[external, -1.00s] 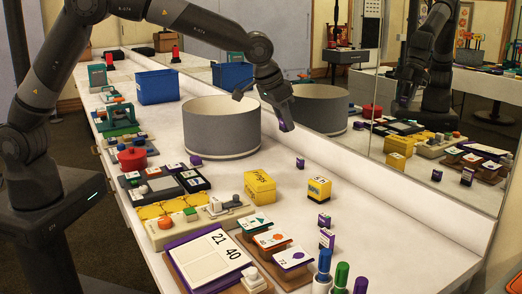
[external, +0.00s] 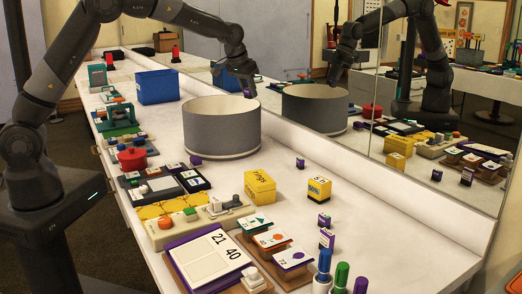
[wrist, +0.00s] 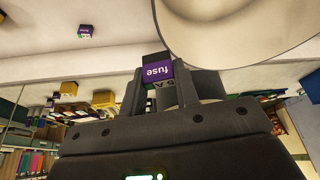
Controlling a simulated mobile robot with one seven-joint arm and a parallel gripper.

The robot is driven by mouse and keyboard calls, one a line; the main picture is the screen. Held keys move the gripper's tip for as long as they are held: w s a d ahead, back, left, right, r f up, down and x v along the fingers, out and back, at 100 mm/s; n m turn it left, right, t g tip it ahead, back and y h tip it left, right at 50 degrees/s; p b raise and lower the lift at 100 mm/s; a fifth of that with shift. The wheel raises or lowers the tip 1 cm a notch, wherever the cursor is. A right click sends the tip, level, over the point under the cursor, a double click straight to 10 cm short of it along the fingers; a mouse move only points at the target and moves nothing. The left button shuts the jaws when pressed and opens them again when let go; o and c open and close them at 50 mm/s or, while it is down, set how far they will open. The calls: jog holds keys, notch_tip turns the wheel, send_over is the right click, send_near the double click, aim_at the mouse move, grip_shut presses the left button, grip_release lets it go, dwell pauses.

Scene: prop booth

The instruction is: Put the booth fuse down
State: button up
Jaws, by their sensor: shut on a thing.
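My gripper (external: 248,91) is shut on a small purple-and-black block labelled "fuse" (wrist: 157,73), which shows between the fingers in the wrist view. In the external view my gripper is raised near the back rim of a round grey bin (external: 212,142). The bin's pale rim (wrist: 235,50) is beside the held fuse in the wrist view; I cannot tell whether the fuse is over the bin's opening. Another purple block labelled "fuse" (wrist: 85,31) stands on the white surface.
A mirror (external: 440,120) lines the back of the white counter (external: 400,235). A blue bin (external: 157,87) stands beyond the grey one. Two yellow boxes (external: 259,187) (external: 319,189), small purple blocks (external: 324,221) and several props crowd the front. The back right counter is fairly clear.

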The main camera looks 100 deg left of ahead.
jog(key=s+a+n, duration=0.2)
jog(key=s+a, duration=0.7)
jog(key=s, duration=0.2)
jog(key=shift+g, duration=0.3)
jog(key=f, duration=1.6)
jog(key=shift+s+d+f, duration=0.1)
jog(key=shift+s+f, duration=0.1)
jog(key=shift+f, duration=2.4)
jog(key=shift+f, duration=0.1)
jog(key=o, duration=0.9)
jog(key=shift+o, duration=0.2)
